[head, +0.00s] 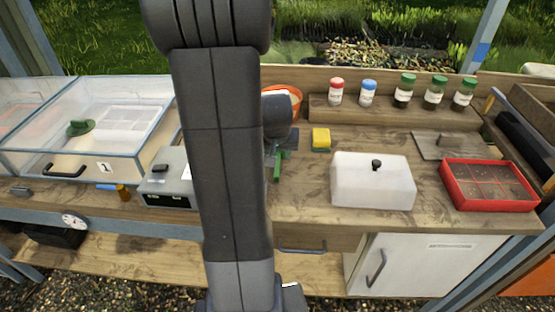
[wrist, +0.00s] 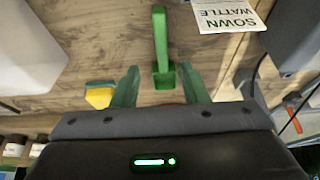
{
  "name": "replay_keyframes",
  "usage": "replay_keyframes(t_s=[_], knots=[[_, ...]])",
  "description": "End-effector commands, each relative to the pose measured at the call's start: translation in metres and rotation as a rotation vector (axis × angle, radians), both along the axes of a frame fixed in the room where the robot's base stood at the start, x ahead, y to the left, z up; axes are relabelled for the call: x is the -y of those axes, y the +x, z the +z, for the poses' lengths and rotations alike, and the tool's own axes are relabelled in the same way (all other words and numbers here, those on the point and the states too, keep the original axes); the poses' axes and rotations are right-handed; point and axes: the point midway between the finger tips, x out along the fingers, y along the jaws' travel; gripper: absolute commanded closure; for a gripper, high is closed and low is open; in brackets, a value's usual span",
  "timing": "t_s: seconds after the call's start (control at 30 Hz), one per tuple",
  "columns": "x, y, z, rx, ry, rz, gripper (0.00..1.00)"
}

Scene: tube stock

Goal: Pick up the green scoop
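The green scoop (wrist: 159,38) lies on the wooden bench, its handle pointing to the top of the wrist view and its small square pan nearer my gripper. In the head view the scoop (head: 277,172) shows just right of my arm. My gripper (wrist: 160,69) is open, with a green finger on each side of the scoop's pan and gaps between. Nothing is held. I cannot tell how high the fingertips are above the bench.
A yellow sponge (head: 320,138) and a white lidded box (head: 372,182) stand to the right. A grey scale (head: 165,188) is to the left, beside a clear case (head: 85,150) holding a dark green object. A printed card (wrist: 228,14) lies near the scoop.

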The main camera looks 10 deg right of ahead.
Motion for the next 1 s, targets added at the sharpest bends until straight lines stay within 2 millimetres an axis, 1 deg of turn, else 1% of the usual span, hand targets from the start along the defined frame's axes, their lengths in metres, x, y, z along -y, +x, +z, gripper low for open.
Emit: replay_keyframes(t_s=[0.03,0.1,0.37,0.7,0.8,1.0], knots=[[0.001,0.002,-0.006,-0.003,0.000,0.000,0.60],[0.001,0.004,-0.011,-0.002,0.000,0.000,0.60],[0.002,0.009,-0.022,-0.002,-0.001,0.001,0.60],[0.004,0.025,-0.056,-0.003,0.000,0.001,0.60],[0.005,0.028,-0.061,-0.001,0.001,0.000,0.60],[0.005,0.029,-0.062,0.000,0.001,0.000,0.60]])
